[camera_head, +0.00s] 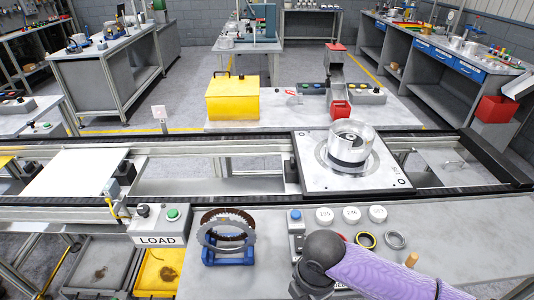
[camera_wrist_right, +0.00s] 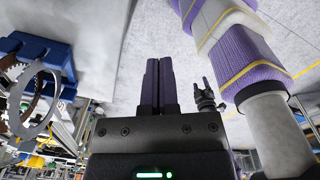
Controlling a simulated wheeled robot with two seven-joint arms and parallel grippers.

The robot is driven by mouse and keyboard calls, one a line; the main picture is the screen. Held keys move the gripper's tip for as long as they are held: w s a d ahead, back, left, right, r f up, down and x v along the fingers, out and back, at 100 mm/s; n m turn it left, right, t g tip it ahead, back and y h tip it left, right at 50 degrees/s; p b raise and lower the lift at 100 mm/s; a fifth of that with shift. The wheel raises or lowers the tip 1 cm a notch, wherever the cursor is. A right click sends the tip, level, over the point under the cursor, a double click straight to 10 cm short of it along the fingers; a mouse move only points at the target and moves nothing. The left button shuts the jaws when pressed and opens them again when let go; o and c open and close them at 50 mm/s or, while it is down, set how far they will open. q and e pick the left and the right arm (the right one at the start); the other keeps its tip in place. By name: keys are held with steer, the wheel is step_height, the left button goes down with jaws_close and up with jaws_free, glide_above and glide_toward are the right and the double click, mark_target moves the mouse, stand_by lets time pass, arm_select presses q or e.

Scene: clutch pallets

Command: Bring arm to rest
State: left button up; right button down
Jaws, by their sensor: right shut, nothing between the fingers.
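My right arm comes in from the lower right of the head view in a purple sleeve, its dark rounded wrist (camera_head: 325,248) over the front bench. The right gripper's fingertips are hidden in that view. In the right wrist view the right gripper (camera_wrist_right: 158,62) has its two dark purple fingers together, with nothing between them. The stand also shows at the left of the wrist view (camera_wrist_right: 40,48).
The bench at right (camera_head: 470,225) is mostly clear.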

steer(key=s+a+r+m+t+y, duration=0.1)
steer(key=s+a+m+y, duration=0.25)
steer(key=a+m, duration=0.3)
steer(key=s+d+r+m+t+h, duration=0.1)
steer(key=s+d+m+h, duration=0.1)
steer(key=s+d+m, duration=0.4)
steer(key=s+d+m+t+h, duration=0.1)
steer(key=s+d+m+h, duration=0.1)
steer(key=d+m, duration=0.65)
step_height(320, 180, down, 23)
steer(key=s+g+b, duration=0.1)
steer(key=s+b, duration=0.1)
steer(key=b, duration=0.5)
arm_select(q)
step_height(320, 180, down, 13)
steer(key=b, duration=0.5)
steer(key=shift+b, duration=0.4)
arm_select(e)
steer(key=s+d+f+g, duration=0.1)
steer(key=s+d+f, duration=0.1)
steer(key=s+f, duration=1.2)
step_height(320, 180, down, 5)
steer(key=shift+s+r+g, duration=0.1)
steer(key=shift+s+g, duration=0.1)
steer(key=shift+g, duration=0.1)
